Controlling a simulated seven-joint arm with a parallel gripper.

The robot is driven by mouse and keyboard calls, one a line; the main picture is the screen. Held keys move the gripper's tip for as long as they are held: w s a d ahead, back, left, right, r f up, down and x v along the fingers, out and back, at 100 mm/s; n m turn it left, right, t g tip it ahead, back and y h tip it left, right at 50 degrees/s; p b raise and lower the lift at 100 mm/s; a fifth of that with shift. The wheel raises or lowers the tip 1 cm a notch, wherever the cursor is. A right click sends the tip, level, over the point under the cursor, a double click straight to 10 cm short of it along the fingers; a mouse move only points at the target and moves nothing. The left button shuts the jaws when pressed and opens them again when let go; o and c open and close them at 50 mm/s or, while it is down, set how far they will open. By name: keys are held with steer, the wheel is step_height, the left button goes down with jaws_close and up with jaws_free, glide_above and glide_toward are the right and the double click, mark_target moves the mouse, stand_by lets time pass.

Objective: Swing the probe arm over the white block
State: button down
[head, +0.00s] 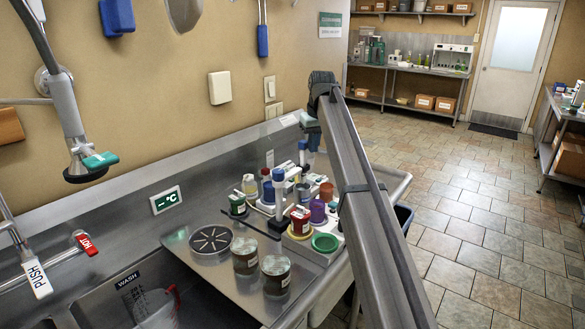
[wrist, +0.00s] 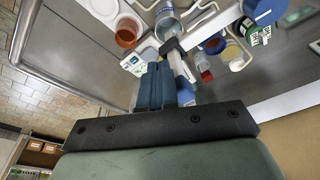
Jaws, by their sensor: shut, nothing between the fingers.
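A meter stand with a white and blue probe arm (head: 302,168) stands among jars on the steel counter in the head view. In the wrist view, a pale arm with a dark clamp (wrist: 172,46) lies just beyond my fingertips. A small white block with a green label (wrist: 133,64) lies left of it. I cannot tell surely which white piece in the head view is that block. My gripper (wrist: 160,68) has blue fingers shut together with nothing between them, close beside the pale arm. I cannot tell whether they touch. In the head view my arm partly hides the gripper.
Two brown lidded jars (head: 275,274) and a round drain strainer (head: 211,241) sit at the counter's front. Red, purple and blue-capped containers crowd the stand. A purple pot (head: 317,210) and green ring (head: 325,242) are close by. The sink (head: 125,290) opens at front left.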

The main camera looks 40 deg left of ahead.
mark_target(306, 141)
steer(key=shift+w+a, duration=0.15)
steer(key=shift+a, duration=0.65)
steer(key=shift+w+a, duration=0.15)
steer(key=shift+a, duration=0.7)
steer(key=a, duration=0.3)
steer(key=shift+s, duration=0.1)
steer(key=shift+a, duration=0.1)
steer(key=a, duration=0.1)
steer(key=s+a, duration=0.1)
steer(key=a, duration=0.1)
